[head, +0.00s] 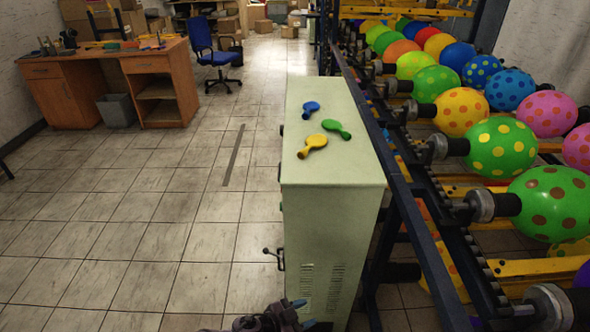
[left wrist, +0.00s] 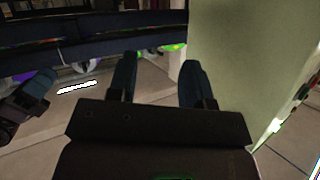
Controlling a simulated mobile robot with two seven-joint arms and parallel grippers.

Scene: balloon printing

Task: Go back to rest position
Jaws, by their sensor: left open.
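My left gripper (head: 285,316) shows at the bottom edge of the head view, in front of the pale green cabinet (head: 338,235) and low down. In the left wrist view its two blue-tipped fingers (left wrist: 158,80) stand apart with nothing between them, and the cabinet (left wrist: 240,60) side is to their right. Part of another gripper of mine, which looks like the right one (left wrist: 32,97), shows at the left edge of the left wrist view. It is too dark to tell its jaw state. A blue balloon (head: 311,107), a green balloon (head: 337,130) and a yellow balloon (head: 312,146) lie flat on the cabinet top.
A dark-framed machine (head: 400,190) with rows of inflated dotted balloons (head: 502,147) runs along the right, close beside the cabinet. A wooden desk (head: 157,78), a grey bin (head: 117,108) and a blue chair (head: 210,45) stand at back left. The tiled floor (head: 130,220) on the left is clear.

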